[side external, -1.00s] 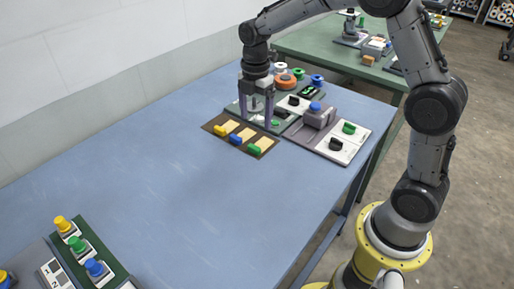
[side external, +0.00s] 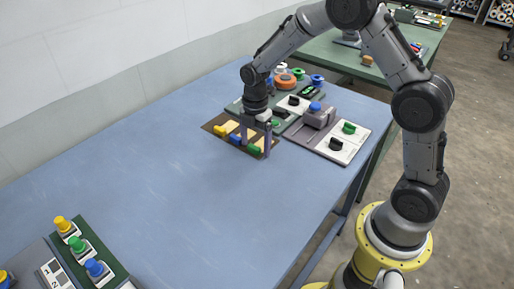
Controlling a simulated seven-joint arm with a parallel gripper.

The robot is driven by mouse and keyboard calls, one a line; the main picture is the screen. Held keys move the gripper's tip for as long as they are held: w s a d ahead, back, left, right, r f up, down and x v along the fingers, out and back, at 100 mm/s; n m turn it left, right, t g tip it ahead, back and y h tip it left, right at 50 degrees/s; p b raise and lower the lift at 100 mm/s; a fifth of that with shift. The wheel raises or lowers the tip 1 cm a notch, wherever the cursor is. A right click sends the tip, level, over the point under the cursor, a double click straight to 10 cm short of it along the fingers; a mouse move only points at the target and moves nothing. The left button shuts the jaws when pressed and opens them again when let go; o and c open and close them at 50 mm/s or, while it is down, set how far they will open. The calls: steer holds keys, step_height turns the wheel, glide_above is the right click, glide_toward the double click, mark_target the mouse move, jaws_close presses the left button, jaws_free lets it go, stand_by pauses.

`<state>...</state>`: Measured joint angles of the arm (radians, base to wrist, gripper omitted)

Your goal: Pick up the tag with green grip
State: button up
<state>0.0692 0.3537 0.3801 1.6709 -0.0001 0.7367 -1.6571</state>
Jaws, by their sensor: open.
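The tag with green grip (side external: 254,149) lies at the right end of a brown board (side external: 209,126). Beside it on the board are a tag with blue grip (side external: 234,140) and a tag with yellow grip (side external: 219,131). My gripper (side external: 255,148) is open and points down over the right part of the board. One finger stands to the right of the green grip and the other near the blue grip. I cannot tell whether the fingers touch anything. The tan plates of the tags are partly hidden by the fingers.
Behind the board are panels with black and green knobs, an orange round part (side external: 285,80) and a grey block with a blue button (side external: 315,113). A dark green panel with coloured buttons (side external: 84,252) is at the front left. The middle of the blue table (side external: 150,170) is clear.

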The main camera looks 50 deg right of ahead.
jaws_close()
stand_by(0.3)
